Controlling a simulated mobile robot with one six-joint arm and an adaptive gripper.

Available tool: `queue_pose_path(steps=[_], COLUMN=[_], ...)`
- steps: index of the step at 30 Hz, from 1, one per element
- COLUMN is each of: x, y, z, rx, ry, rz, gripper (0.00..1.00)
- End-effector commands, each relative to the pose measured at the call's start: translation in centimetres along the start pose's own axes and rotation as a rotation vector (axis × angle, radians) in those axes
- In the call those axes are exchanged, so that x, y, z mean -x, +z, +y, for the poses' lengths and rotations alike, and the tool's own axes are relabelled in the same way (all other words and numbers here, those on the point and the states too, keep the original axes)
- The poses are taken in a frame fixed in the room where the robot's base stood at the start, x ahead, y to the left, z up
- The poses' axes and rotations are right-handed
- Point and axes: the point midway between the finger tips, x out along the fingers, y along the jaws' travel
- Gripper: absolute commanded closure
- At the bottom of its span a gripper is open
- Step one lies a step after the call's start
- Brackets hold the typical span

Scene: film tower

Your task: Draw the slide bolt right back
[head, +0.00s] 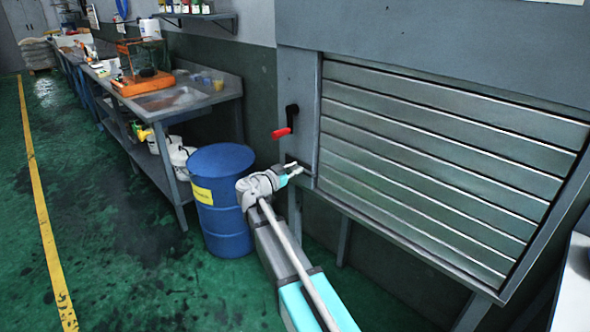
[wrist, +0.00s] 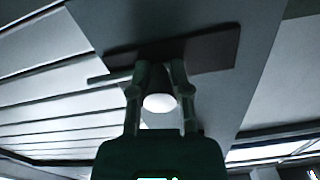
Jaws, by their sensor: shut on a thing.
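The slide bolt shows in the wrist view as a dark backplate (wrist: 212,50) on a grey panel, with a thin bar (wrist: 108,78) sticking out to the left toward the slats. A pale round knob (wrist: 160,103) sits between the fingers of my gripper (wrist: 160,70). The gripper is shut on the bolt's knob, and its fingertips hide the knob's stem and part of the backplate. In the head view my gripper (head: 291,172) reaches the grey frame at the lower left of the slatted shutter (head: 440,160). The bolt there is too small and covered to make out.
A red-handled lever (head: 282,132) is on the frame just above my gripper. A blue drum (head: 221,215) stands close to the left of my arm. A steel workbench (head: 205,97) runs along the wall. The green floor (head: 110,230) at the left is open.

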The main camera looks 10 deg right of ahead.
Motion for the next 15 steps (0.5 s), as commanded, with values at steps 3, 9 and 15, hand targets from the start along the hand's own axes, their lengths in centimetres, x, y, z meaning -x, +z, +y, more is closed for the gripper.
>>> queue_pose_path(steps=[3, 9, 15], x=[0.0, -0.1, -0.1], y=[0.0, 0.5, 0.8], z=[-0.2, -2.4, -3.9], rx=[0.0, 0.0, 0.0], ry=[0.0, 0.0, 0.0], rz=[0.0, 0.0, 0.0], gripper=[1.0, 1.0, 1.0])
